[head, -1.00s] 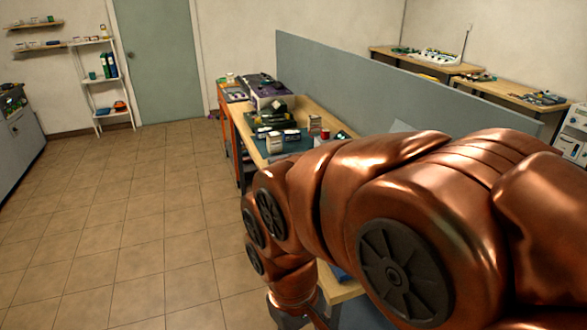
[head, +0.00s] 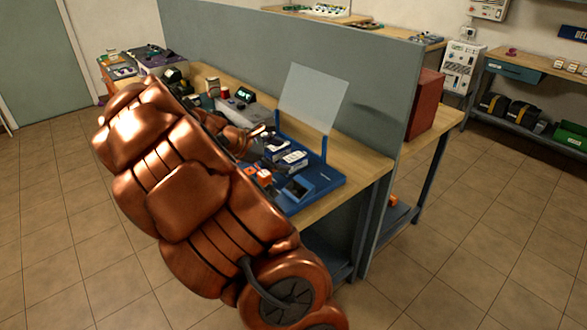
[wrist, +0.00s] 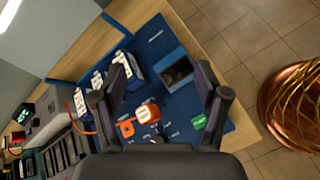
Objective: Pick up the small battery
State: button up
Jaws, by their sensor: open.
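My gripper (wrist: 160,78) is open and empty in the wrist view, its two dark fingers spread above a blue board (wrist: 180,117). In the head view my arm mostly hides the gripper. On the board (head: 322,182) are several white-topped blue blocks (head: 292,161), also in the wrist view (wrist: 131,66), near the left finger. An orange block with a white label (wrist: 148,112) lies between the fingers, lower in the picture. Another orange piece (wrist: 126,128) is left of it, and a green piece (wrist: 198,122) is by the right finger. I cannot tell which is the small battery.
A blue open box (wrist: 177,74) sits on the board between the fingers, near the right one. A clear upright panel (head: 312,98) stands behind the board, before a grey partition (head: 380,95). Meters and instruments (head: 238,100) crowd the bench to the left. Floor is free at right.

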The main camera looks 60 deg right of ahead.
jog(key=w+d+f+n+h+b, duration=0.1)
jog(key=w+d+f+n, duration=0.2)
jog(key=d+f, duration=0.15)
jog(key=n+t+h+b, duration=0.1)
jog(key=n+h+b, duration=0.1)
jog(key=n, duration=0.3)
send_near(294, 157)
jog(key=x, duration=0.4)
jog(key=shift+w+d+r, duration=0.1)
jog(key=shift+d+r, duration=0.05)
jog(key=shift+p+x, duration=0.8)
jog(key=shift+x, duration=0.9)
jog(key=shift+p+x, duration=0.7)
jog(key=shift+x, duration=1.45)
jog(key=shift+c, duration=0.3)
grip_shut()
